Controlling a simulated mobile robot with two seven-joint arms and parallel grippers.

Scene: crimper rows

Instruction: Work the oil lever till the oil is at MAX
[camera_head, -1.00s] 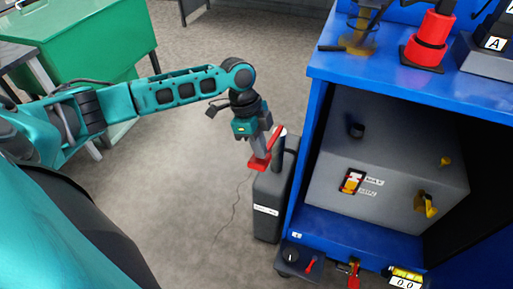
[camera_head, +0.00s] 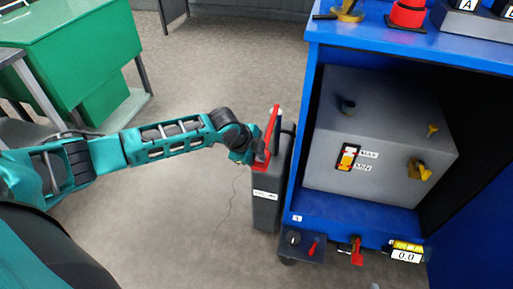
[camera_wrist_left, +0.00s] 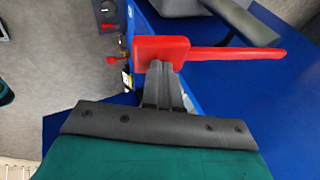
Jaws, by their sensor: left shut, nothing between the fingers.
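The red lever (camera_head: 274,125) stands steeply up at the top of a narrow dark grey tank (camera_head: 266,212), which is beside the blue cabinet. My left gripper (camera_head: 261,157) is at the lever's lower part, shut and empty. In the left wrist view its grey fingers (camera_wrist_left: 163,75) end against or just beside the lever's thick red block (camera_wrist_left: 160,48); I cannot tell if they touch. A thin red arm runs right from that block. The gauge (camera_head: 347,157) with MAX and MIN labels is on the grey box inside the cabinet. Its exact level is too small to read.
The blue cabinet (camera_head: 400,50) rises just right of the tank. A small dark panel (camera_head: 302,243) with a red switch juts from its lower front. A green bench (camera_head: 60,50) stands at the upper left. The floor (camera_head: 190,205) left of the tank is clear.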

